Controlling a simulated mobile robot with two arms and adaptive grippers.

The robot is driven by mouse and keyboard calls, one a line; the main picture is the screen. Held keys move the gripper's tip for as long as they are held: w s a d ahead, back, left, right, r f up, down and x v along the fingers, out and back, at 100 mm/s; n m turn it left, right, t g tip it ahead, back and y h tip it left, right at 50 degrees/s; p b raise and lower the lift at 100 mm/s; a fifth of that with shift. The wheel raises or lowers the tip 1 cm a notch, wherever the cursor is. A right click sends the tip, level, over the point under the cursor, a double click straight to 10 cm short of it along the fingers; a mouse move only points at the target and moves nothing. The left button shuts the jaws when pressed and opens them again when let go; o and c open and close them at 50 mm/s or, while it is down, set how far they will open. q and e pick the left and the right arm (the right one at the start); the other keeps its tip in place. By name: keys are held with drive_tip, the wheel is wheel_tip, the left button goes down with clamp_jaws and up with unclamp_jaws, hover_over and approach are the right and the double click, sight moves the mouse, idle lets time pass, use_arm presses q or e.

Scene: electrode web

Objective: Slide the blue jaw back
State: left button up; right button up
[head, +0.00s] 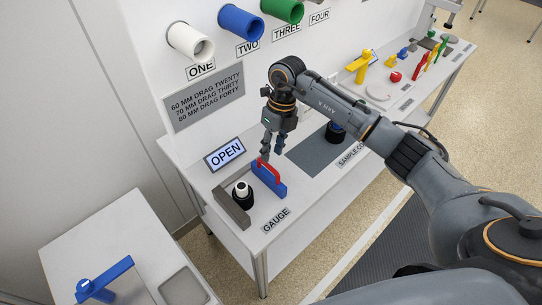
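The blue jaw (275,184) is an upright blue plate on the gauge at the front of the white bench. A red curved handle (271,173) stands on it. A grey fixed jaw (232,208) is at the left. A black cylinder with a white top (242,194) stands between the two jaws, with a visible gap to the blue jaw. My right gripper (271,156) points down just above the red handle. Its fingers are apart and it looks empty; whether a fingertip touches the handle I cannot tell. My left gripper is not in view.
A small screen (225,153) behind the gauge reads OPEN. White, blue and green rolls (241,22) stick out from the wall panel above. A side table (125,235) is at the lower left.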

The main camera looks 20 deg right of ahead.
wheel_tip(320, 180, up, 8)
drive_tip(key=d, duration=0.1)
drive_tip(key=shift+w+d+r, duration=0.15)
drive_tip(key=shift+w+d, duration=0.15)
drive_tip(key=shift+d, duration=0.05)
